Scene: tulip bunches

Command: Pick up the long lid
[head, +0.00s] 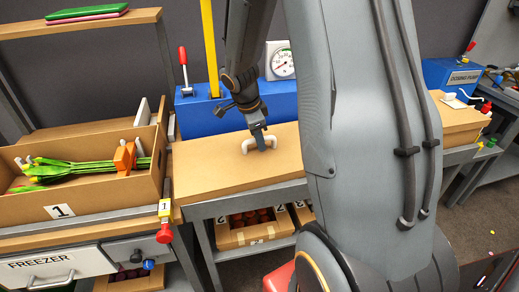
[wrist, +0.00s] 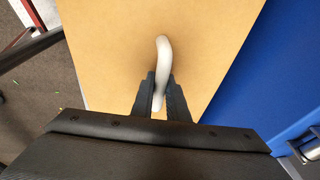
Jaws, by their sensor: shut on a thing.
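The long lid (head: 205,175) is a flat tan board with a white arched handle (head: 247,146) on top. It lies level over a grey metal frame, beside the blue housing. My gripper (head: 264,140) points down at the handle and is shut on it. In the wrist view the two dark fingertips (wrist: 160,95) close on the near part of the white handle (wrist: 162,55), with the tan lid (wrist: 105,50) below. My own grey body hides the lid's right side in the head view. I cannot tell whether the lid is raised at all.
A tan crate marked 1 (head: 110,195) with tulips (head: 75,172) stands at left. A blue housing (head: 200,116) with a yellow post (head: 209,45), a red-knobbed lever (head: 184,68) and a gauge (head: 281,62) stands behind. A box (head: 250,234) sits on the shelf below.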

